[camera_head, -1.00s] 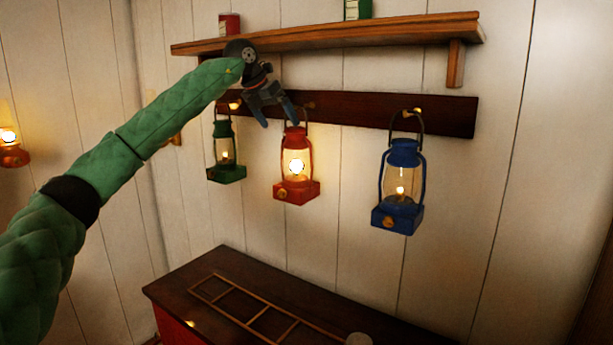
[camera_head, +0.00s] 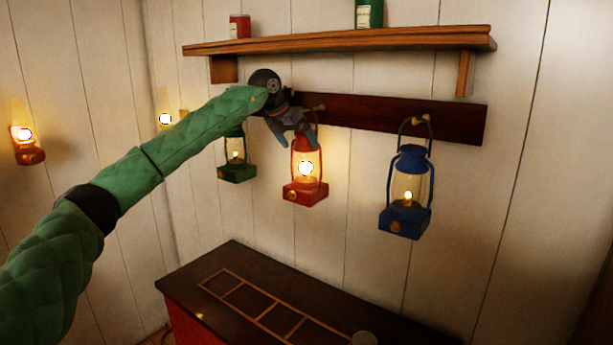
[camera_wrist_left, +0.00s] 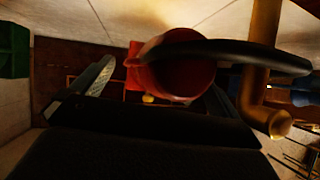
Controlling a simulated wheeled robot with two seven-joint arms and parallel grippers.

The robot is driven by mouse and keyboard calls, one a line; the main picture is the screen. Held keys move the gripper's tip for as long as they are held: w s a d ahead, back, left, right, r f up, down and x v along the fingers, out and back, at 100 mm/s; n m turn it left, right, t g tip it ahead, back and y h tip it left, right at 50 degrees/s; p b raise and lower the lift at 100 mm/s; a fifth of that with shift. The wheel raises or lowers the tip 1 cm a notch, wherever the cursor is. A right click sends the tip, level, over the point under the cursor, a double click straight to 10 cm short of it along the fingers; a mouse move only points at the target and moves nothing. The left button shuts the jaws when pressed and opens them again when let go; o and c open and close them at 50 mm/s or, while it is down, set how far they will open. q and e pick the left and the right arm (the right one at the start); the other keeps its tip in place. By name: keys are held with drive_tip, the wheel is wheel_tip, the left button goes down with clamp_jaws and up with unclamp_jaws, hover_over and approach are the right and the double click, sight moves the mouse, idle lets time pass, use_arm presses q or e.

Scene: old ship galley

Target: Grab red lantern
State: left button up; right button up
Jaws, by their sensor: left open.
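The red lantern (camera_head: 306,172) is lit and hangs upright from a brass peg on the dark wall rail, between the green and blue lanterns. My left gripper (camera_head: 298,141) is open at the lantern's top, its fingers pointing down. In the left wrist view the red lantern's round top (camera_wrist_left: 184,72) shows between the two spread fingers (camera_wrist_left: 150,88), with its dark handle arching across. Whether a finger touches the lantern I cannot tell. The right gripper is not in view.
A green lantern (camera_head: 237,158) hangs to the left, partly behind my arm, and a blue lantern (camera_head: 406,190) to the right. A wooden shelf (camera_head: 340,41) with tins is above the rail (camera_head: 400,119). A dark cabinet top (camera_head: 215,272) with a wooden frame lies below.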

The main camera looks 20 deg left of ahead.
use_arm(q)
drive_tip(key=shift+s+a, duration=0.15)
drive_tip(key=shift+c, duration=0.2)
drive_tip(key=c, duration=1.8)
drive_tip(key=shift+r, duration=0.1)
drive_tip(key=shift+c, duration=0.4)
drive_tip(key=shift+r, duration=0.15)
